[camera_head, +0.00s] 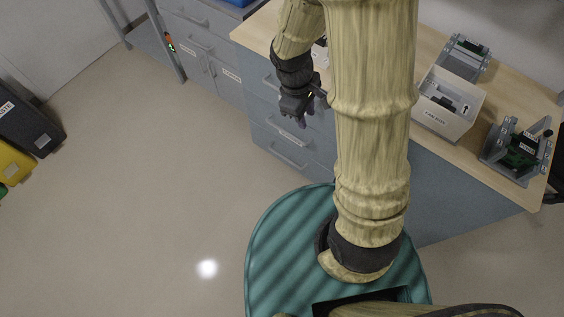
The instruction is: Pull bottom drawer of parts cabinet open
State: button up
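The parts cabinet (262,127) is the grey-blue drawer unit under the wooden workbench, in the upper middle of the head view. Its bottom drawer (283,163) has a pale bar handle and looks closed, flush with the front. A drawer with a label and handle lies above it. My gripper (314,113) hangs in front of the upper drawers, above the bottom handle in the picture. Its two dark fingers look spread, with nothing seen between them. My arm hides the right part of the cabinet front.
A labelled grey bin (447,103) and metal fixtures with green parts (520,148) stand on the workbench. Another grey cabinet (205,55) stands at upper left. Black (28,122) and yellow (12,165) bins are at far left. The floor left of my base is clear.

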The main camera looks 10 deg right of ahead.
aim_at(282, 156)
jog(key=w+a+f+n+t+h+b, duration=0.3)
jog(key=f+n+b, duration=0.8)
jog(key=f, duration=1.1)
jog(key=w+a+f+n+t+h+b, duration=0.2)
jog(key=w+a+f+n+t+b, duration=0.2)
jog(key=f+n+b, duration=0.8)
jog(key=w+a+f+n+t+h+b, duration=0.3)
jog(key=a+f+n+b, duration=0.4)
jog(key=f, duration=2.4)
jog(key=w+n+t+b, duration=0.1)
jog(key=n+b, duration=0.3)
jog(key=b, duration=0.6)
jog(key=shift+w+a+f+n+h+b, duration=0.2)
jog(key=shift+f+n+h+b, duration=0.1)
jog(key=shift+n+b, duration=0.1)
jog(key=b+x, duration=0.2)
jog(key=x, duration=0.3)
jog(key=b+x, duration=0.2)
jog(key=x, duration=0.4)
jog(key=b+x, duration=0.2)
jog(key=x, duration=0.4)
jog(key=shift+w+d+r+b, duration=0.1)
jog(key=shift+w+r+b, duration=0.15)
jog(key=shift+b, duration=0.1)
